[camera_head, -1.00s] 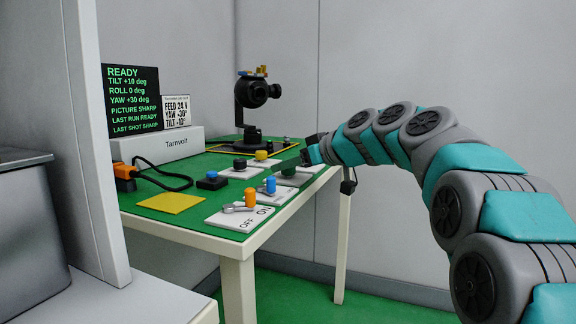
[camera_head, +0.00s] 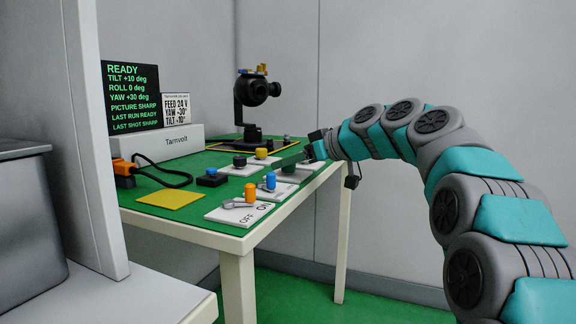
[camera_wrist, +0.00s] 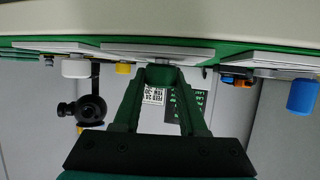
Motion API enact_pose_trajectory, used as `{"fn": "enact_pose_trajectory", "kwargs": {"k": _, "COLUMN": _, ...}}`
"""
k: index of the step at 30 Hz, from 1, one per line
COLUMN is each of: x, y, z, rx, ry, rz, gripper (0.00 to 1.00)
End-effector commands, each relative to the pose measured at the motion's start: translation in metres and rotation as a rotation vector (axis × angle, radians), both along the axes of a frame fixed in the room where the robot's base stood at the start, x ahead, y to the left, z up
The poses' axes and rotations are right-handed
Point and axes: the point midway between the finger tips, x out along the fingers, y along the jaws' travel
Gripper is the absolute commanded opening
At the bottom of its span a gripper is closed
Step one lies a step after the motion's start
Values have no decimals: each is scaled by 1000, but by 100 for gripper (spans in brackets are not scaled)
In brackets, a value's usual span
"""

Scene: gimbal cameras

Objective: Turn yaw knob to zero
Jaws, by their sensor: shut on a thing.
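My gripper (camera_head: 291,161) reaches over the right edge of the green table with its dark green fingers. In the wrist view, which is upside down, the fingers are shut on a dark green knob (camera_wrist: 160,76) on a pale plate (camera_wrist: 150,52). In the head view this knob (camera_head: 289,169) shows just under the fingers. No label or pointer on it can be read. The black screen (camera_head: 132,97) reads TILT +10 deg, ROLL 0 deg, YAW +30 deg. The gimbal camera (camera_head: 255,90) stands upright at the back of the table.
Other controls stand close by: a blue knob (camera_head: 270,180), an orange one (camera_head: 250,193), a yellow one (camera_head: 261,153) and black ones. An on/off plate (camera_head: 238,213) lies at the front. A card (camera_head: 175,109) reads FEED 24 V, YAW -30°. A grey wall is behind.

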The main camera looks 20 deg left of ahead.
Motion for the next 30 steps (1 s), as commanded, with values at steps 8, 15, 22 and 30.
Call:
{"fn": "enact_pose_trajectory", "kwargs": {"k": 8, "x": 2, "y": 1, "z": 0, "rx": 1, "ry": 1, "rz": 153, "gripper": 0}}
{"fn": "enact_pose_trajectory", "kwargs": {"k": 15, "x": 2, "y": 0, "z": 4, "rx": 2, "ry": -1, "rz": 265, "gripper": 0}}
{"fn": "enact_pose_trajectory", "kwargs": {"k": 22, "x": 1, "y": 0, "z": 4, "rx": 1, "ry": -1, "rz": 345, "gripper": 0}}
{"fn": "enact_pose_trajectory", "kwargs": {"k": 30, "x": 1, "y": 0, "z": 2, "rx": 2, "ry": 0, "rz": 398, "gripper": 0}}
